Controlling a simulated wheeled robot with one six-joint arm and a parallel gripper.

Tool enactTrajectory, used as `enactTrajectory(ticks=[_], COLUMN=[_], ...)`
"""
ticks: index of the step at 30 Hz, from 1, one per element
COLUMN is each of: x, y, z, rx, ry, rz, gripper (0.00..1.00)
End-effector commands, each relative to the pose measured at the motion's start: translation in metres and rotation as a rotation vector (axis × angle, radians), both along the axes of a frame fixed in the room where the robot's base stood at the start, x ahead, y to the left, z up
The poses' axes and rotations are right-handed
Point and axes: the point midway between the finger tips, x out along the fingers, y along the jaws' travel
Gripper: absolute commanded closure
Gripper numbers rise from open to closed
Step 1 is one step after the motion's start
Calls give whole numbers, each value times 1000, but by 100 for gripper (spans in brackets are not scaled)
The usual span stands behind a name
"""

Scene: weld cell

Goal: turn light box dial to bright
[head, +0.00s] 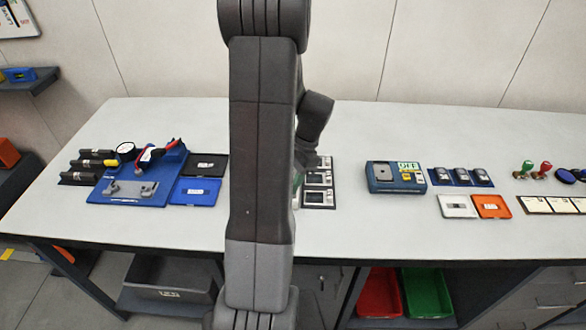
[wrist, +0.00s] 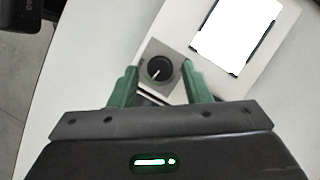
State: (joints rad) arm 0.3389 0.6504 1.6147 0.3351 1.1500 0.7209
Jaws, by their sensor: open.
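The light box dial (wrist: 159,68) is a round black knob with a white pointer line, set on a square grey plate, in the wrist view. Its pointer slants toward the lower left of the picture. The light box (wrist: 285,60) has a pale casing, and its bright white panel (wrist: 236,38) shows at the upper right. My gripper (wrist: 158,69) is open, with its green fingers on either side of the dial plate in the picture. I cannot tell whether the fingers touch it. In the head view my arm hides the light box and nearly all of the gripper.
Left of my arm in the head view are a blue fixture (head: 130,190) and a blue tray (head: 195,191). To the right are a blue-grey device (head: 396,177), a white tray (head: 458,206) and an orange tray (head: 491,206). The table (head: 375,235) is bare along its front.

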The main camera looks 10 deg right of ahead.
Motion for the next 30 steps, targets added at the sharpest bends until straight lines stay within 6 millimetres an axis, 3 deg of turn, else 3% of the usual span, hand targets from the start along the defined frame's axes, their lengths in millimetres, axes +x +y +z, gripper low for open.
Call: enactTrajectory(ticks=[5, 18, 24, 30], x=[4, 15, 17, 17], y=[-9, -43, -49, -50], z=[22, 107, 124, 126], rx=[-2, -3, -2, -1], ry=[-4, -4, -2, 0], rz=[-2, -2, 0, 0], gripper=[56, 56, 56, 56])
